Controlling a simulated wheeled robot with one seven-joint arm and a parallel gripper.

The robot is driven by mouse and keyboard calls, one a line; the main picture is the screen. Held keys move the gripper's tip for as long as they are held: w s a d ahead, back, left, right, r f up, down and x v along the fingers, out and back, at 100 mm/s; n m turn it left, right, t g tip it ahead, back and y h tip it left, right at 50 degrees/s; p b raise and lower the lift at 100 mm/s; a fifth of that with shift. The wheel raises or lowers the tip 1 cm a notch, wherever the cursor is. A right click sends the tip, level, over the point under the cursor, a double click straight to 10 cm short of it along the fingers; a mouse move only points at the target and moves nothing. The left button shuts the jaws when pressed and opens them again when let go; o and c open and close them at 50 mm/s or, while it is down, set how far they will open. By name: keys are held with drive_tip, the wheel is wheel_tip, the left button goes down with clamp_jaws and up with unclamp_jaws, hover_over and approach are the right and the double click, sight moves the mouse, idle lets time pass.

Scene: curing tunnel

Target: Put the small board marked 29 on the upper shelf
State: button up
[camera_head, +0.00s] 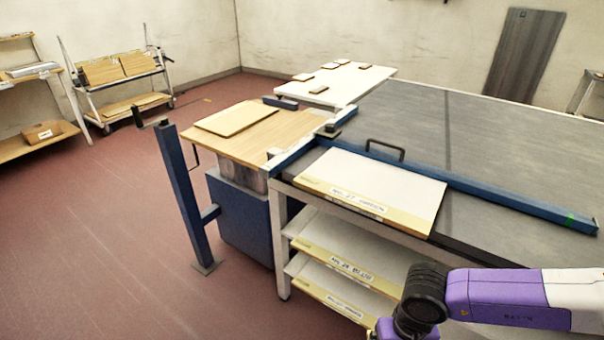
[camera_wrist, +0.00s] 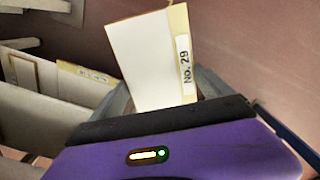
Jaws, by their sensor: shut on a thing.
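The small board marked "No. 29" (camera_wrist: 143,58) is white with a yellow edge strip bearing the label. It stands up between the fingers of my gripper (camera_wrist: 163,92) in the wrist view, and my gripper is shut on it. The head view shows only my arm at the lower right; my gripper and the board are out of sight there. Under the grey table are two shelf levels. The upper shelf (camera_head: 288,226) holds a white board with a labelled yellow edge (camera_head: 345,263). The lower shelf (camera_head: 290,266) holds another labelled board (camera_head: 335,295).
A large labelled white board (camera_head: 380,185) lies on the grey table (camera_head: 480,150), beside a blue rail (camera_head: 480,194). A blue post (camera_head: 180,195) stands left of a wooden-topped stand (camera_head: 255,135). A rack (camera_head: 115,85) stands at the back left. Red floor is clear at left.

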drive_tip(key=shift+s+a+f, duration=0.15)
drive_tip(key=shift+s+f, duration=0.85)
drive_tip(key=shift+f, duration=0.15)
drive_tip(key=shift+w+r, duration=0.1)
drive_tip(key=shift+w, duration=0.05)
